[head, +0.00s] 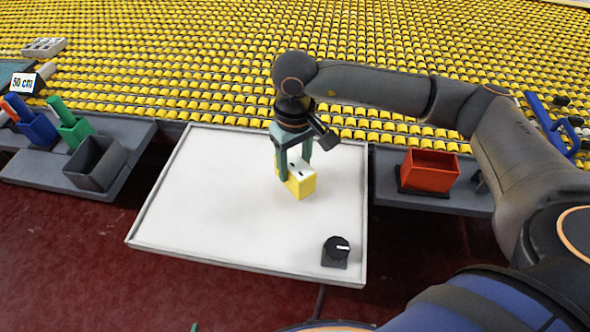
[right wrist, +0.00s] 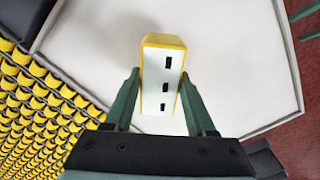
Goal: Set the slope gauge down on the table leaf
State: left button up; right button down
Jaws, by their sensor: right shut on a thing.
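The slope gauge is a yellow block with a white face and dark slots. In the head view the slope gauge (head: 301,186) is at the right-centre of the pale table leaf (head: 215,200). My right gripper (head: 294,170) reaches down from above and is shut on it. In the right wrist view the gauge (right wrist: 160,85) sits between the two green fingers, with the leaf behind it. I cannot tell whether its underside touches the leaf. My left gripper (right wrist: 306,25) shows only as two green fingertips, apart and empty, at the right wrist view's upper right edge.
A black knob on a base (head: 336,251) stands at the leaf's front right. A red bin (head: 430,170) is on the right shelf. A grey bin (head: 94,164) and blue and green holders stand at left. The leaf's left half is clear. Yellow tufted rows lie behind.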

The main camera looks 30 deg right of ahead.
aim_at(295, 164)
jog(key=shift+s+f, duration=0.1)
jog(key=shift+f, duration=1.15)
jog(key=shift+f, duration=0.2)
jog(key=shift+c, duration=1.1)
grip_release()
jog(key=shift+r, duration=0.1)
jog(key=shift+r, duration=0.1)
notch_tip(295, 164, up, 12)
jog(key=shift+r, duration=0.1)
